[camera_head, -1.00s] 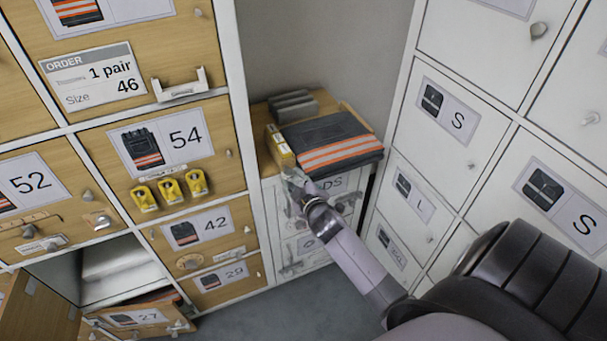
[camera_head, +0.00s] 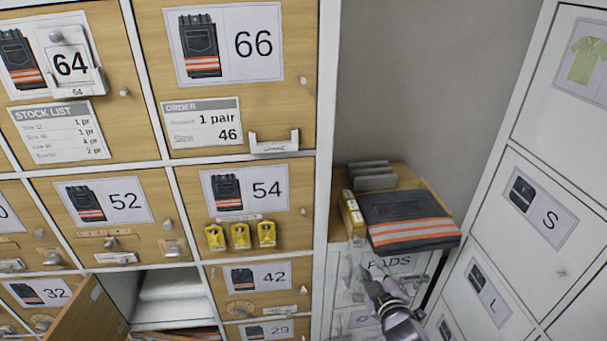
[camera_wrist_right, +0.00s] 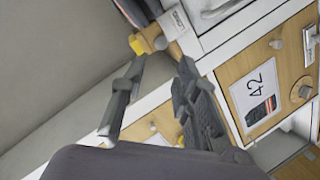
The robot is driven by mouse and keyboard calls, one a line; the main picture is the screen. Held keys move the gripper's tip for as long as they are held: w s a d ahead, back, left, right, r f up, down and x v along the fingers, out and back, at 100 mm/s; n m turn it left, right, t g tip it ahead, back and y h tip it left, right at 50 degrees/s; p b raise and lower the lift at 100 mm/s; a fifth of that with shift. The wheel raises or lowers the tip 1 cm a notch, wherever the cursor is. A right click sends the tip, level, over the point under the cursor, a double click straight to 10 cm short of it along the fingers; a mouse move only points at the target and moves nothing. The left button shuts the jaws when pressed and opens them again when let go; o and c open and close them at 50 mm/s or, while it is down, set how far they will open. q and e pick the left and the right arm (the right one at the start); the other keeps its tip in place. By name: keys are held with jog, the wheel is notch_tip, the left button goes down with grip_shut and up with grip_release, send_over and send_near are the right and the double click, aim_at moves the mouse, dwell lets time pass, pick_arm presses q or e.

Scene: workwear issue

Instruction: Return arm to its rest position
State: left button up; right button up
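My right gripper (camera_head: 368,274) is at the lower middle of the head view, in front of the white drawer cabinet marked PADS (camera_head: 405,264). In the right wrist view its two fingers (camera_wrist_right: 158,92) stand apart with nothing between them, so it is open and empty. Only the end of my right arm shows at the bottom edge of the head view. My left gripper is in neither view.
Folded dark trousers with orange stripes (camera_head: 408,212), a yellow box (camera_head: 352,213) and grey blocks (camera_head: 371,175) lie on the cabinet top. Numbered wooden lockers (camera_head: 285,103) stand left, one door (camera_head: 88,312) hanging open. White lockers (camera_head: 512,254) stand right.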

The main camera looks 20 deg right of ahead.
jog(key=shift+f, duration=0.1)
jog(key=s+a+f+m+g+y, duration=0.1)
jog(key=s+a+f+g, duration=0.3)
jog(key=f, duration=0.6)
jog(key=s+a+f+y, duration=0.1)
jog(key=s+f, duration=0.4)
jog(key=f, duration=0.5)
jog(key=s+a+f+m+g+y, duration=0.1)
jog(key=s+a+f+g, duration=0.3)
jog(key=f, duration=0.7)
jog(key=s+a+f+g, duration=0.1)
jog(key=s+f, duration=0.4)
jog(key=s, duration=0.4)
jog(key=s+a+f+m+g, duration=0.1)
jog(key=s+f, duration=0.4)
jog(key=s, duration=0.5)
jog(key=s+a+f+g+y, duration=0.1)
jog(key=s+f+g, duration=0.2)
jog(key=s, duration=0.6)
notch_tip(320, 180, down, 2)
jog(key=shift+s+a+f+m, duration=0.1)
jog(key=shift+s+a+m, duration=0.1)
jog(key=shift+s+m, duration=0.15)
